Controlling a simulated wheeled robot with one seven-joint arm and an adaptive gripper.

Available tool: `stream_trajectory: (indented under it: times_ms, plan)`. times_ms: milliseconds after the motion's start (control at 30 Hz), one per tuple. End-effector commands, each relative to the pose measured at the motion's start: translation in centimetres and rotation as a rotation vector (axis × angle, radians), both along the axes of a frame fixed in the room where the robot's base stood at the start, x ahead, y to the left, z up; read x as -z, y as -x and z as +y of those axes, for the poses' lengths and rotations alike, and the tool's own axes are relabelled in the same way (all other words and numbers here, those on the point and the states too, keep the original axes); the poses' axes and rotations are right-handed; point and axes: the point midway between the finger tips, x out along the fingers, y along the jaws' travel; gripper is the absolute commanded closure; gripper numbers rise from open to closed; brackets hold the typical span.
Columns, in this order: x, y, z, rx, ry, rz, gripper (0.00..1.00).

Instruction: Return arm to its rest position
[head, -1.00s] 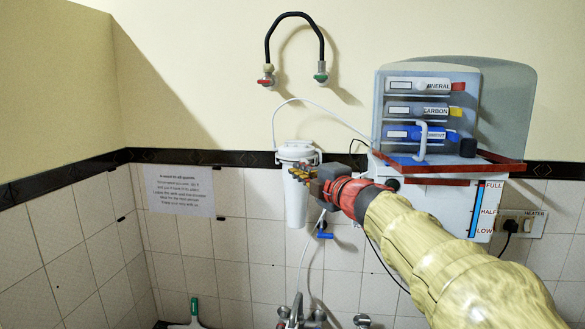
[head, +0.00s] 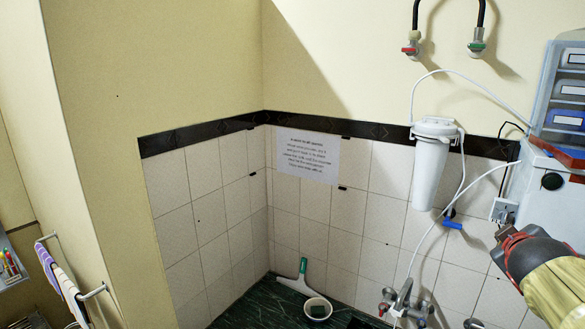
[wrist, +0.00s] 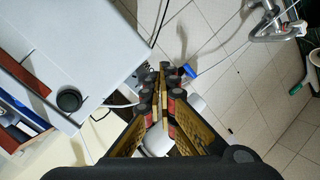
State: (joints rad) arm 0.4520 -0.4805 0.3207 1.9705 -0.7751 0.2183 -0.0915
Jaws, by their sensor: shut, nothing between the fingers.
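My arm, in a yellowish sleeve (head: 563,287), enters the head view from the lower right. My gripper (head: 503,237) is at its end, dark with red parts, in front of the tiled wall and below the white purifier box. In the wrist view my gripper (wrist: 163,80) has its black-padded fingers together, with nothing held between them. The white filter housing (head: 430,163) hangs on the wall to the left of my gripper, apart from it in the picture.
A tap (head: 405,300) stands low, left of my gripper; it also shows in the wrist view (wrist: 275,28). A thin white tube and a blue valve (head: 453,225) hang near the filter. A towel rail is far left.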

Motion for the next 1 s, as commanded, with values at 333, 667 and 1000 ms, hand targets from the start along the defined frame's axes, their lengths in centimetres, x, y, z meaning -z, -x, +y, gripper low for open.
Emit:
stream_trajectory:
  times_ms: [333, 667, 1000]
  plan:
    - [18.4, 12.2, 11.0, 0.242, -0.54, 0.214, 1.0]
    - [30.9, 21.5, 25.4, 0.172, -0.862, 0.4, 1.0]
    - [31.7, 21.8, 28.1, 0.055, -0.84, 0.391, 1.0]
